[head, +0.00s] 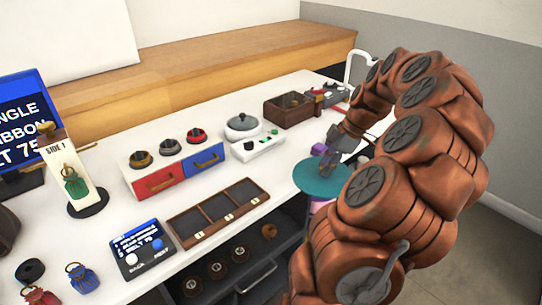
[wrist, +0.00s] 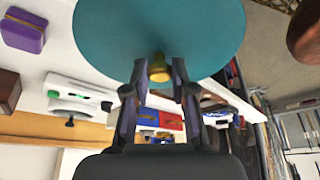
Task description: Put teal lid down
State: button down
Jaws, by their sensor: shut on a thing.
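The teal lid (head: 318,184) is a flat round disc with a small brass knob (wrist: 157,66). In the head view it is at the table's right front edge, and in the wrist view the lid (wrist: 150,28) fills the top middle. My gripper (head: 327,168) is above it, and in the wrist view my gripper's fingers (wrist: 158,75) are closed on the knob. A pink and purple object (head: 318,207) shows partly beneath the lid in the head view. The lid hides most of it, and I cannot tell whether they touch.
A small purple box (head: 318,149) lies behind the lid. A white scale-like device (head: 255,147), a lidded pot (head: 242,125), a brown open box (head: 287,112) and a drawer unit (head: 174,165) stand farther back. A compartment tray (head: 203,221) lies at front left. White tabletop (head: 270,185) is bare left of the lid.

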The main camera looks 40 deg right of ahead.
jog(key=w, duration=0.5)
jog(key=w+f+p, duration=0.1)
jog(key=w, duration=1)
jog(key=shift+w+d+f+p, duration=0.1)
jog(key=shift+d+f+p, duration=0.15)
jog(key=shift+p, duration=0.05)
jog(key=shift+w+f, duration=0.1)
jog(key=shift+f, duration=1.65)
jog(key=shift+f, duration=0.15)
jog(key=c, duration=1)
grip_release()
jog(key=shift+o, duration=0.2)
jog(key=v, duration=1.2)
